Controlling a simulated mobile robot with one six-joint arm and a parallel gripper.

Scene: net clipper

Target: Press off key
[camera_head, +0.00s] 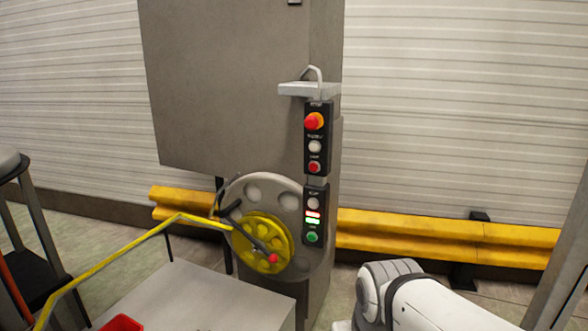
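A black control panel (317,148) is on the narrow front face of the tall grey machine (230,80). From top to bottom it has a red-orange mushroom button (314,121), a white button (315,147) and a small red button (314,167). A second black panel below has a white button (313,203), lit red and pale bars (313,215) and a green button (312,237). The labels are too small to read, so I cannot tell which is marked off. My gripper is out of view; only a white link of my arm shows at bottom right.
A yellow wheel (262,243) with a dark handle and a yellow bent bar (120,255) sit left of the lower panel. A grey box top (195,297) is in front. A yellow guard rail (440,236) runs behind. A metal bracket (310,88) juts out above the panel.

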